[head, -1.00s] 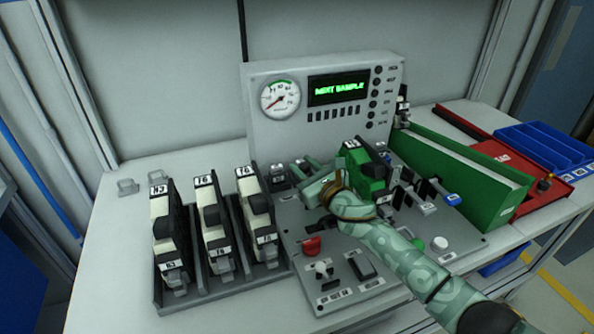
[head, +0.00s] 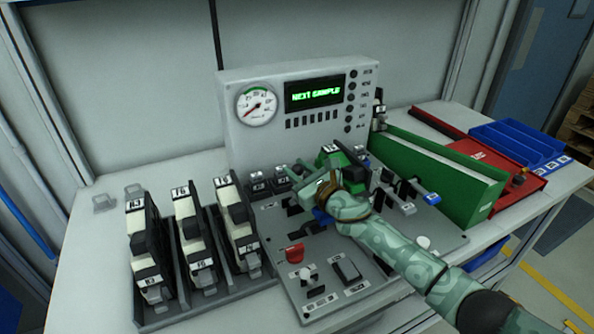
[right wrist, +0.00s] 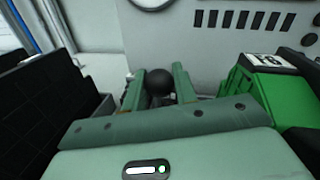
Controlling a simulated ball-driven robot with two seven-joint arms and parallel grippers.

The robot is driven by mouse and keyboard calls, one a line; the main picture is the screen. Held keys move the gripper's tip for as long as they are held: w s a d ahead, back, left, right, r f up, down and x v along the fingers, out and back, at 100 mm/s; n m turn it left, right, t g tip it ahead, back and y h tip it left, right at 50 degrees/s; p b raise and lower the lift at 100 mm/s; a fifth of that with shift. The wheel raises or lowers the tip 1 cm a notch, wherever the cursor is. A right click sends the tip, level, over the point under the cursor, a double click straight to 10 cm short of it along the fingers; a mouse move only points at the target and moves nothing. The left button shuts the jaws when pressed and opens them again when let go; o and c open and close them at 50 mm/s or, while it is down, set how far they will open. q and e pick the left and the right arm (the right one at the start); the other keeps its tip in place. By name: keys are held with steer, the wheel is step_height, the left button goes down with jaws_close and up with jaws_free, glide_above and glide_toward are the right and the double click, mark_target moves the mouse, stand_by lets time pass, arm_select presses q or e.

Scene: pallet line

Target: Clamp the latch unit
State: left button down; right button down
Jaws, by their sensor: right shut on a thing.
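The green latch unit (head: 338,157), with a white label on top, sits in the fixture on the grey panel. It is partly hidden behind my right gripper in the head view, and it also shows at the right of the right wrist view (right wrist: 268,92). My right gripper (right wrist: 161,78) is shut on a black ball knob (right wrist: 158,82) that shows between its two green fingers, beside the unit. In the head view the gripper (head: 322,186) hides that knob. A small blue part (head: 322,216) shows just below the gripper. My left gripper is not in view.
A tray (head: 205,297) with several black and white labelled units stands at left. Behind is a console (head: 290,76) with a gauge and a "NEXT SAMPLE" display. A red knob (head: 291,253) lies in front. A green chute (head: 440,175), red tray and blue bin (head: 515,145) stand at right.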

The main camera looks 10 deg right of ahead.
steer(key=c, duration=1.1)
jaws_free()
steer(key=shift+d+f, duration=0.1)
steer(key=shift+c, duration=0.2)
steer(key=p+v, duration=0.3)
steer(key=v, duration=1.3)
steer(key=shift+p, duration=0.3)
steer(key=shift+d, duration=0.1)
steer(key=shift+s, duration=0.1)
